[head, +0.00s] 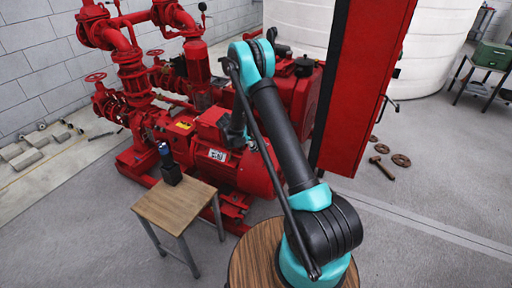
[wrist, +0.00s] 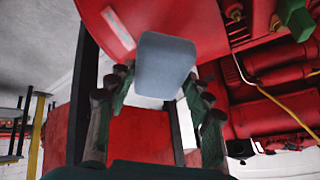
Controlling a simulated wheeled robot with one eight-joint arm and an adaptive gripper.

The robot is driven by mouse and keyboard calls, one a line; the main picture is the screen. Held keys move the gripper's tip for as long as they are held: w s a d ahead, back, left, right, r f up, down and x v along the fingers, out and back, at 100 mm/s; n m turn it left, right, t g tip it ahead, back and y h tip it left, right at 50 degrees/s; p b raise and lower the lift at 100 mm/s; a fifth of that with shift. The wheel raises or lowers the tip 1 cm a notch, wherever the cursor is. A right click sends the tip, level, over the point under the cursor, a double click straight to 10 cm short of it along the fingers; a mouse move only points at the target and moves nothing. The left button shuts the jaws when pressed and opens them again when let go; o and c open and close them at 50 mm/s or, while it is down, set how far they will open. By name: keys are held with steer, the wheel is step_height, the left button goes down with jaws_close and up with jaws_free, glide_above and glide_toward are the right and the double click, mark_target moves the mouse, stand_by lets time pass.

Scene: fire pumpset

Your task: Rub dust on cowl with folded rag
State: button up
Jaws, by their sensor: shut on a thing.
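My gripper (wrist: 158,82) is shut on a blue-grey folded rag (wrist: 165,62), with one finger at each side of it in the wrist view. The rag's far end overlaps a red rounded surface (wrist: 200,18), which looks like the motor's cowl. I cannot tell whether they touch. A pale strip (wrist: 118,28) shows on that surface left of the rag; I cannot tell if it is dust or a label. In the head view the red motor (head: 240,172) lies behind my arm, and my gripper (head: 236,132) is small, dark and partly hidden beside it. The rag does not show clearly there.
A small wooden table (head: 176,212) with a dark bottle-like object (head: 169,168) stands left of my arm. A tall red cabinet (head: 362,85) stands close on the right. Red pump pipes (head: 130,75) fill the back left. Rusty parts (head: 382,165) lie on the floor at right.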

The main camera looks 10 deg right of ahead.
steer(key=shift+r, duration=0.25)
steer(key=shift+s+a+r, duration=0.2)
steer(key=shift+s+r, duration=0.05)
steer(key=shift+r, duration=0.45)
steer(key=shift+s+a+r, duration=0.15)
steer(key=shift+s+r, duration=0.1)
steer(key=shift+r, duration=0.45)
